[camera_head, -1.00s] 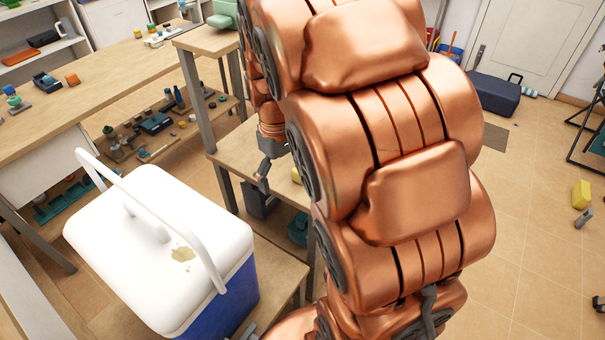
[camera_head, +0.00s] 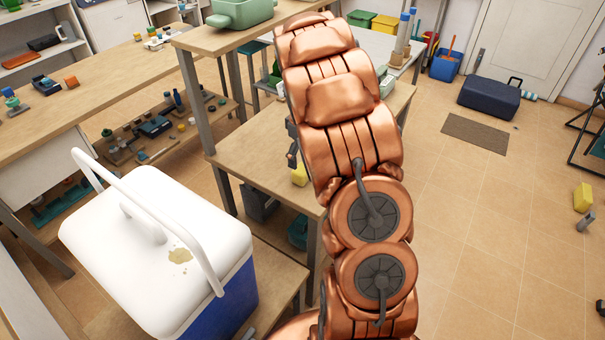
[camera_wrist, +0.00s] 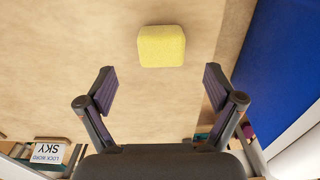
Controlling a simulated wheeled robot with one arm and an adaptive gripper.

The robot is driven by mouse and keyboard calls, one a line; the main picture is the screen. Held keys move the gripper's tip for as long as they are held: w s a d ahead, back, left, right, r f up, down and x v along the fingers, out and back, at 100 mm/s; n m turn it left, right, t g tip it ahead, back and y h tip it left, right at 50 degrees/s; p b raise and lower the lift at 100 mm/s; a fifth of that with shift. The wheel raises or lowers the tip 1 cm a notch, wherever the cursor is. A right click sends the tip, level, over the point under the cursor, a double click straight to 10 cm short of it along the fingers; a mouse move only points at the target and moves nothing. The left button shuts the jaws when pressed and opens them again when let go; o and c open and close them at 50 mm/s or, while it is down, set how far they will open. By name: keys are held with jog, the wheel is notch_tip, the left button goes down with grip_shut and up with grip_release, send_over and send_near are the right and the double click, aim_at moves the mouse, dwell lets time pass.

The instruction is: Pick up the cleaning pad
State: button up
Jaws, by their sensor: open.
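The cleaning pad, a yellow rounded block (camera_wrist: 161,46), lies on the wooden table top in the wrist view, ahead of my gripper (camera_wrist: 158,82) and roughly centred between its fingers. The fingers are spread wide and empty, apart from the pad. In the head view the yellow block (camera_head: 299,175) shows on the lower wooden table, just left of my arm, which partly hides it. Only a small dark part of my gripper (camera_head: 292,156) shows there; the rest is behind my arm.
A white and blue cooler (camera_head: 215,215) stands at the left front, and its blue side (camera_wrist: 285,60) shows in the wrist view. Another yellow block (camera_head: 583,197) is on the right floor, which is mostly open.

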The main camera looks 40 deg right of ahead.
aim_at(303, 169)
jog(key=shift+f, duration=0.7)
jog(key=f, duration=0.1)
jog(key=f+p, duration=0.1)
jog(key=f, duration=0.1)
jog(key=f+p, duration=0.1)
jog(key=shift+s+f, duration=0.2)
jog(key=shift+s, duration=0.1)
jog(key=shift+w+f, duration=0.1)
jog(key=shift+f, duration=0.35)
jog(key=c, duration=1.1)
jog(key=shift+c, duration=0.2)
jog(key=shift+r, duration=0.15)
jog(key=shift+r+b, duration=0.65)
jog(key=shift+r, duration=0.75)
jog(key=shift+a+r, duration=0.15)
jog(key=shift+r, duration=0.1)
jog(key=s+a+r+b, duration=0.1)
jog(key=s+a+b, duration=0.2)
jog(key=s+a, duration=0.7)
jog(key=shift+s+a+r+b, duration=0.2)
jog(key=shift+s+b, duration=0.15)
jog(key=shift+s, duration=0.7)
